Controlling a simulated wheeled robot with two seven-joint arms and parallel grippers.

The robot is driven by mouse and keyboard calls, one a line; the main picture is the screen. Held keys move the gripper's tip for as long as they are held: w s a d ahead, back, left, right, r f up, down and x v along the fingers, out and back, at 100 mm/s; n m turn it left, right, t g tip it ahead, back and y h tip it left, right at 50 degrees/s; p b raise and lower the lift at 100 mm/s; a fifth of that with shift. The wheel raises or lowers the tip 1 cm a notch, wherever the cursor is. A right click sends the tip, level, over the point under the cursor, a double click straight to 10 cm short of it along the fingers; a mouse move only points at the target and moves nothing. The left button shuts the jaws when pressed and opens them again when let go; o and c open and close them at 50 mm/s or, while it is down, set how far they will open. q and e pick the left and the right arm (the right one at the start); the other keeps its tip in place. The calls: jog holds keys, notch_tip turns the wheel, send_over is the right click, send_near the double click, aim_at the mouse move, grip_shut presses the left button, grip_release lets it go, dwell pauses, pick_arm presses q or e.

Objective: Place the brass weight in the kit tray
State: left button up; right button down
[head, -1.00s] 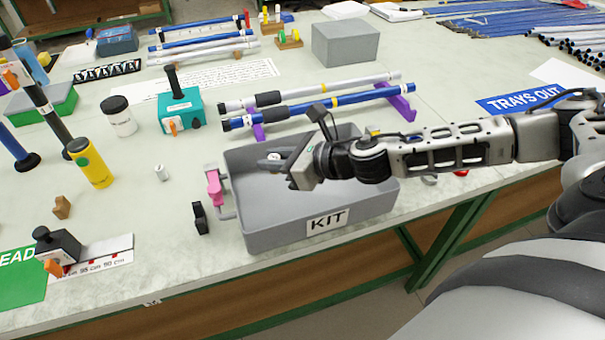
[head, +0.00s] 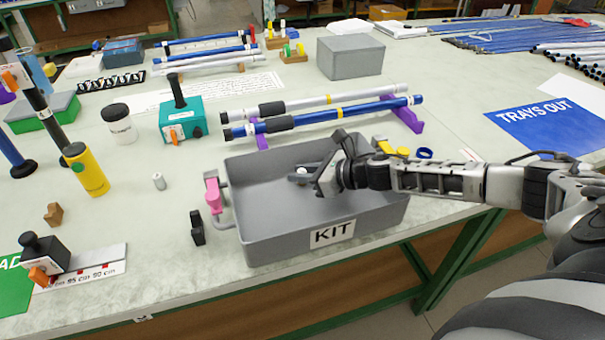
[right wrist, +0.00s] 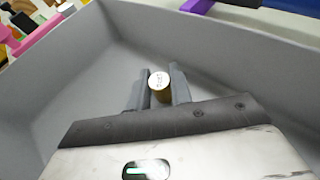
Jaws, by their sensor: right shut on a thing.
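The brass weight is a small cylinder with a pale, marked top and a brownish side. In the right wrist view the brass weight (right wrist: 159,85) is upright between the fingers of my right gripper (right wrist: 158,90). In the head view my right gripper (head: 303,178) is shut on it inside the grey kit tray (head: 290,248), over the floor left of the middle. Only the weight's light top (head: 302,171) shows there. I cannot tell whether its base touches the tray floor. My left gripper is not in view.
A pink clamp (head: 213,196) is at the tray's left end, with a black block (head: 197,228) beside it. A small silver cylinder (head: 159,181) stands farther left. Blue and white rods (head: 330,113) lie on purple supports behind the tray. The tray floor around the gripper looks clear.

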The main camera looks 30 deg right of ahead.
jog(key=shift+f, duration=0.2)
jog(key=c, duration=1.3)
grip_release()
jog(key=shift+o, duration=0.2)
jog(key=shift+s+r, duration=0.1)
jog(key=shift+r, duration=0.15)
jog(key=b+v, duration=0.1)
jog(key=v, duration=0.9)
jog(key=shift+f+b, duration=0.15)
jog(key=shift+b, duration=0.15)
jog(key=shift+v, duration=1)
